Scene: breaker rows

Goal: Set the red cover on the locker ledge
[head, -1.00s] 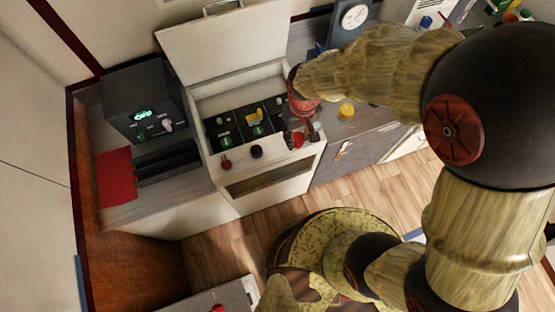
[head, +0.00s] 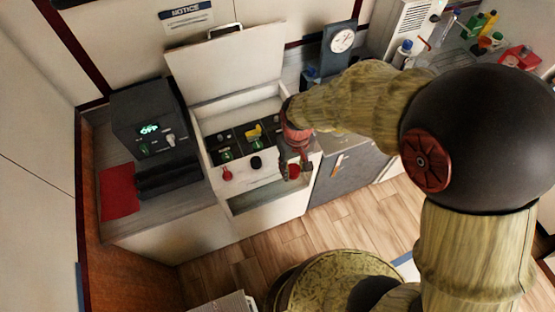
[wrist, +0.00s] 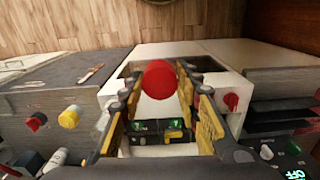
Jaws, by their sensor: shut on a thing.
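My gripper (head: 295,172) is at the front right edge of a white cabinet (head: 214,193) with a raised lid. It also shows in the wrist view (wrist: 160,80), with its fingers on both sides of a round red cover (wrist: 159,79). The red cover shows as a small red patch between the fingers in the head view (head: 293,170). It is held in front of the cabinet's control panel (head: 240,143). I cannot tell for sure which surface is the locker ledge.
A dark box with a green display (head: 150,130) and a red sheet (head: 118,192) are on the left counter. A grey cabinet (head: 345,172) stands right. Wooden floor (head: 240,247) is clear in front.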

